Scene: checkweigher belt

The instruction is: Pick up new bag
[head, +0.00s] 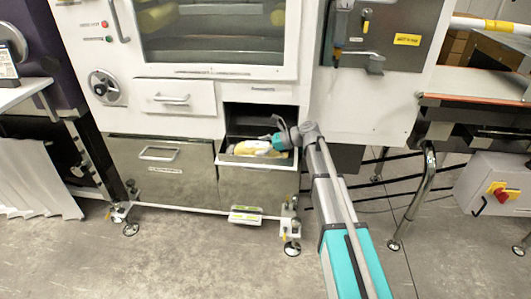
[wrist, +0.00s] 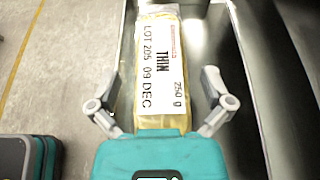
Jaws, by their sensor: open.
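A yellow bag (head: 252,148) with a white label lies in the pulled-out drawer (head: 258,164) of the white machine. In the wrist view the bag (wrist: 160,62) lies lengthwise, and its label reads THIN, 250 g, LOT 205, 09 DEC. My gripper (wrist: 160,88) is open, with one finger on each side of the bag's near part as seen from the wrist. I cannot tell whether the fingers touch it. In the head view my gripper (head: 276,137) is over the drawer's right part, and its fingers are hard to make out. The bag's near end is hidden by the gripper body.
A closed drawer (head: 160,170) is to the left and a smaller closed one (head: 175,97) above. A conveyor belt (head: 470,99) and a grey switch box (head: 495,190) stand at the right. The front floor is clear.

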